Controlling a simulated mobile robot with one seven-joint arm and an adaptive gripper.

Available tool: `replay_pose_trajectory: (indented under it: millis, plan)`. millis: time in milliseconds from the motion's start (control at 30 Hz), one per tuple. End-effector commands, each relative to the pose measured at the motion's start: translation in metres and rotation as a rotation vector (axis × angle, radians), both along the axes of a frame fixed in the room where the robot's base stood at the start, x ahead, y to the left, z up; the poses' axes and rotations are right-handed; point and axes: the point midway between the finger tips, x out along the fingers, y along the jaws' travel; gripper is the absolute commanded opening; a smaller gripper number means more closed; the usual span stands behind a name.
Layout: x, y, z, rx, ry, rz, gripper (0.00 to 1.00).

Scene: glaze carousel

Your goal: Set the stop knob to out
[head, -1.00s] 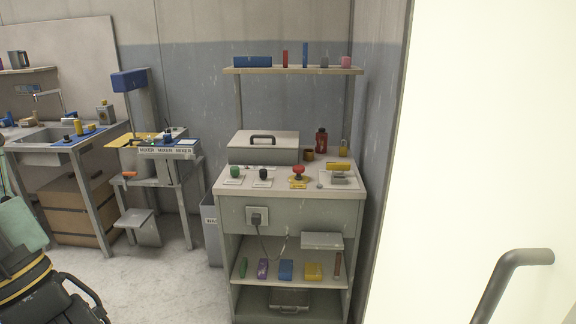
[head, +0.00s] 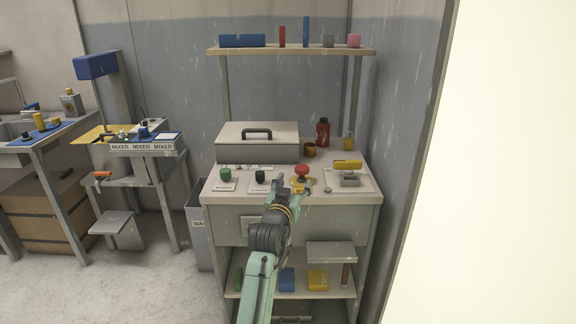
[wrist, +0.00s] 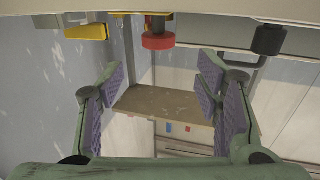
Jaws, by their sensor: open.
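The stop knob (head: 302,172) is a red mushroom head on a yellow base, on top of the grey cabinet (head: 290,200). In the wrist view the red knob (wrist: 158,41) hangs upside down at the top, ahead of my fingers and between their lines. My gripper (head: 284,188) is open and empty, in front of the cabinet's top and just short of the knob in the head view. Its purple-padded fingers (wrist: 162,80) stand wide apart in the wrist view, with nothing between them. Whether the knob is in or out cannot be told.
A green knob (head: 226,174) and a black knob (head: 260,177) stand left of the red one. A yellow-handled device (head: 348,172) stands close on its right. A lidded grey box (head: 257,142) is behind. A shelf (head: 290,51) spans above. A pale panel (head: 505,160) bounds the right.

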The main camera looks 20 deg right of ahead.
Motion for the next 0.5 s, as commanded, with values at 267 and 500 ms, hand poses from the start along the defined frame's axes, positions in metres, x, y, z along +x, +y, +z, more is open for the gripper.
replay_pose_trajectory:
  millis: [267, 500]
  plan:
    - [0.031, -0.021, 0.002, 0.003, 0.004, -0.004, 0.59]
    - [0.068, -0.042, 0.002, 0.002, 0.003, -0.003, 0.59]
